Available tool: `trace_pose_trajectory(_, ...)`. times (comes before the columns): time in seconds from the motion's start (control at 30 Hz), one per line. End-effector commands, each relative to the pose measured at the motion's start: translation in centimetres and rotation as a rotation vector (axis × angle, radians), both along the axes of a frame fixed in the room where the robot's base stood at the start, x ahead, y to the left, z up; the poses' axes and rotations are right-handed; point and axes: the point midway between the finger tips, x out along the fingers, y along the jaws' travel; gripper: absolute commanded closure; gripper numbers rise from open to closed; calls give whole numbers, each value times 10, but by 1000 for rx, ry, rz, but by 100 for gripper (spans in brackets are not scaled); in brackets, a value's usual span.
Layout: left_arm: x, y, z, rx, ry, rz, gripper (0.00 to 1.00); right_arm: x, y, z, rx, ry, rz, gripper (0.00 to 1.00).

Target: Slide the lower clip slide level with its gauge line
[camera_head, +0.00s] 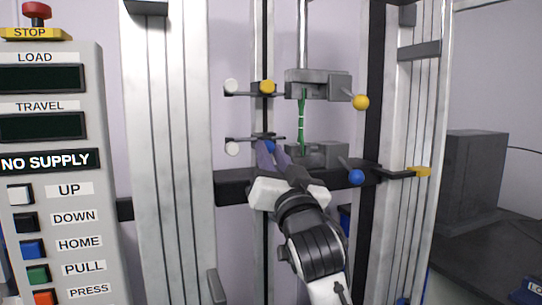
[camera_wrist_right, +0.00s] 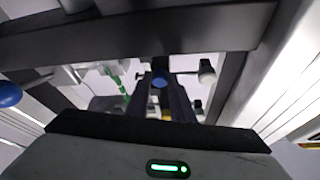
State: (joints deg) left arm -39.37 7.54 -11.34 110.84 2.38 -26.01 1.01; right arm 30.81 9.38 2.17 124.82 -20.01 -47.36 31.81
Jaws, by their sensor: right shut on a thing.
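The lower clip slide (camera_head: 262,137) is on the dark vertical rail left of the green strip (camera_head: 302,118). It has a blue knob (camera_head: 270,147) and a white ball (camera_head: 232,149) on its left. My right gripper (camera_head: 268,152) is shut on the blue knob from below; the knob also shows between the fingers in the right wrist view (camera_wrist_right: 159,82). The strip hangs between the upper grip (camera_head: 310,84) and lower grip (camera_head: 320,153). Pale marks show on it, but I cannot tell whether the slide is level with its gauge line. My left gripper is not in view.
The upper clip slide with a yellow knob (camera_head: 267,86) sits higher on the same rail. A dark crossbeam (camera_head: 232,188) runs behind my right wrist. A blue ball handle (camera_head: 356,177) stands right of it. The control panel (camera_head: 86,185) is at left.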

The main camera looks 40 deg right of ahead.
Motion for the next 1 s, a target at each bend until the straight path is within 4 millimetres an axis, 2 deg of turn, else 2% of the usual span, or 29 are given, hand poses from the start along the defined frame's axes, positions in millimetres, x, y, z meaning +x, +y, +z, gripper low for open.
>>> trace_pose_trajectory(0.03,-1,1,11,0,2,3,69,0,0,15,1,-1,-1,100)
trace_pose_trajectory(0.1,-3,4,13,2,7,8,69,0,0,22,2,-2,0,100)
trace_pose_trajectory(0.43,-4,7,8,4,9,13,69,0,0,21,1,-1,0,100)
trace_pose_trajectory(0.47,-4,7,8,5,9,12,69,0,0,21,0,-1,1,74)
trace_pose_trajectory(0.53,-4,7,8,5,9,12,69,0,0,20,0,-1,1,62)
trace_pose_trajectory(0.57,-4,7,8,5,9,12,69,0,0,20,0,-1,0,60)
trace_pose_trajectory(0.87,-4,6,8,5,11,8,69,-1,0,20,-1,-1,1,60)
trace_pose_trajectory(1.0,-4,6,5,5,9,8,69,-12,5,13,1,-2,2,60)
